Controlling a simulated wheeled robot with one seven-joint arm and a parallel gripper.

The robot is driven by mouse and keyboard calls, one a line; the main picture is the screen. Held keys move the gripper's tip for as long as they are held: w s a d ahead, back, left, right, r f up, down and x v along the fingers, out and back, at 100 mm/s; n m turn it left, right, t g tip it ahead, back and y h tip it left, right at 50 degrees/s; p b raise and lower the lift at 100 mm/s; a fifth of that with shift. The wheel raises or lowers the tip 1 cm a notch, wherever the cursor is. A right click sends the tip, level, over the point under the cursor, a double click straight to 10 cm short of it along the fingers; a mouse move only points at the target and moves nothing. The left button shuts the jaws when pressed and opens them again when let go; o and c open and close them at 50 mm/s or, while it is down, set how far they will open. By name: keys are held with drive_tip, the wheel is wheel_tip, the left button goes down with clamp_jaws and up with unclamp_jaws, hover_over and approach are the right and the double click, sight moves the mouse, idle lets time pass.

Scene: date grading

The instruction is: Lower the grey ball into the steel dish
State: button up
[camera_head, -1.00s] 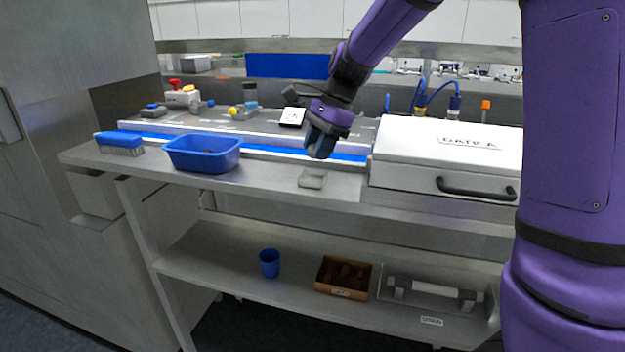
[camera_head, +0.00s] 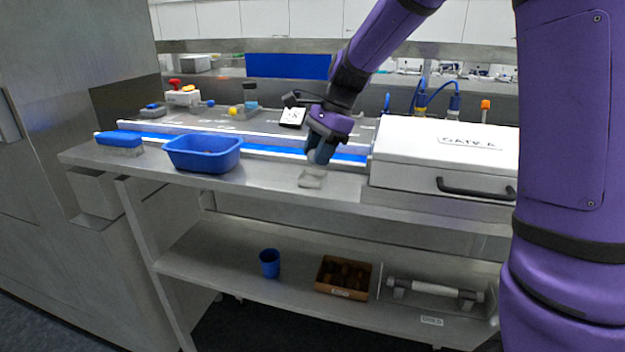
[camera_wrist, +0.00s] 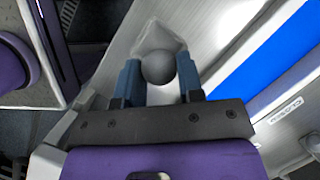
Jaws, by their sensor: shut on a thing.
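The grey ball (camera_wrist: 158,66) sits between the two blue fingers of my gripper (camera_wrist: 159,78) in the wrist view, and the fingers are shut on it. The steel dish (camera_wrist: 153,32) shows just beyond the ball, partly hidden by it. In the head view the dish (camera_head: 312,181) stands near the front edge of the steel bench, and my gripper (camera_head: 319,158) is just above it, pointing down. The ball cannot be made out in the head view. The gap between ball and dish is hard to judge.
A blue tub (camera_head: 203,155) and a blue brush (camera_head: 120,140) stand to the left on the bench. A white lidded box (camera_head: 450,155) with a black handle is close on the right. A blue belt (camera_head: 262,151) runs behind. The bench between tub and dish is clear.

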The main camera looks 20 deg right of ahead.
drive_tip(key=shift+f, duration=1.2)
idle(0.7)
drive_tip(key=o, duration=1)
drive_tip(key=shift+o, duration=0.2)
drive_tip(key=v, duration=1)
drive_tip(key=shift+r, duration=0.4)
drive_tip(key=s+d+n+t+h, duration=0.1)
drive_tip(key=s+n, duration=0.6)
drive_tip(key=s, duration=0.7)
drive_tip(key=s+d+n+t+h, duration=0.2)
drive_tip(key=s+n, duration=0.6)
drive_tip(key=s, duration=0.7)
drive_tip(key=shift+s+r+n+t+h, duration=0.15)
drive_tip(key=shift+r+n+t+h, duration=0.15)
drive_tip(key=shift+t+h, duration=0.65)
